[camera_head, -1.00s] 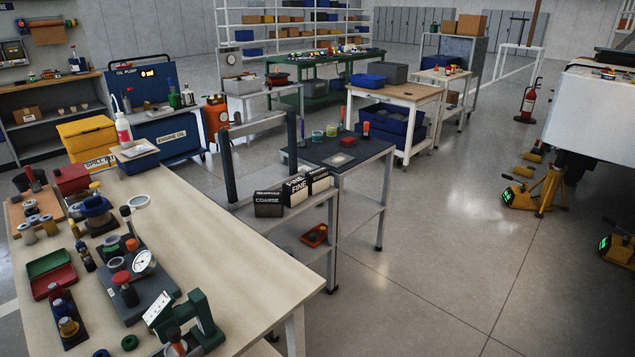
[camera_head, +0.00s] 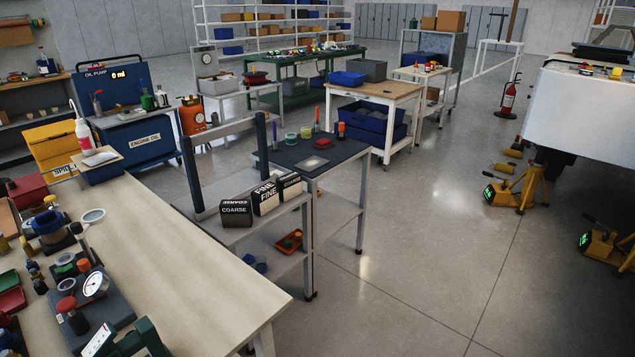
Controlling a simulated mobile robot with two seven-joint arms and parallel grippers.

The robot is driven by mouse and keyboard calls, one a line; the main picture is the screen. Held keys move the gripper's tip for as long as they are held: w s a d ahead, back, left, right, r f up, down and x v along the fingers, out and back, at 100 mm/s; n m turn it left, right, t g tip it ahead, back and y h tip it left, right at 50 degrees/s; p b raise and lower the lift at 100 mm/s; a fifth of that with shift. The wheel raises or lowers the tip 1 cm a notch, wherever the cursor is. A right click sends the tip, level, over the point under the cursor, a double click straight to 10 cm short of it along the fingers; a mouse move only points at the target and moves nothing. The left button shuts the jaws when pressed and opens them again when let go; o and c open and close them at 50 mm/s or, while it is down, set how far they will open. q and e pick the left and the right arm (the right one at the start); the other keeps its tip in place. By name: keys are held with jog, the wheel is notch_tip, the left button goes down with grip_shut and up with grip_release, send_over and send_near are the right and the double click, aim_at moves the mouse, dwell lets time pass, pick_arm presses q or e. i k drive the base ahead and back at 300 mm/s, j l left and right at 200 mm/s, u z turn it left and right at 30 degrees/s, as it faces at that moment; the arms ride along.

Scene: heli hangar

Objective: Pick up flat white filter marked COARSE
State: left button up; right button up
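The nearest box, marked COARSE (camera_head: 236,212), is at the left front. Neither of my grippers is in view.
A long beige workbench (camera_head: 170,250) fills the lower left, crowded with tools and a dial gauge (camera_head: 96,285). A red tray (camera_head: 289,241) sits on the cart's lower shelf. Open concrete floor (camera_head: 410,250) lies to the right, with yellow jacks (camera_head: 510,192) beyond.

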aim_at(291, 184)
jog(key=i+l+z, duration=0.45)
jog(key=i, duration=0.3)
jog(key=i+l+z, duration=0.2)
jog(key=i, duration=0.25)
jog(key=i+u, duration=0.5)
jog(key=i, duration=0.15)
jog(key=i+l+u, duration=0.25)
jog(key=i+u, duration=0.25)
jog(key=i, duration=0.2)
jog(key=i+u, duration=0.3)
jog(key=u, duration=0.15)
jog(key=i+l+u, duration=0.1)
jog(key=i+u, duration=0.2)
jog(key=u, duration=0.15)
jog(key=i+l+u, duration=0.2)
jog(key=u, duration=0.25)
jog(key=i, duration=0.05)
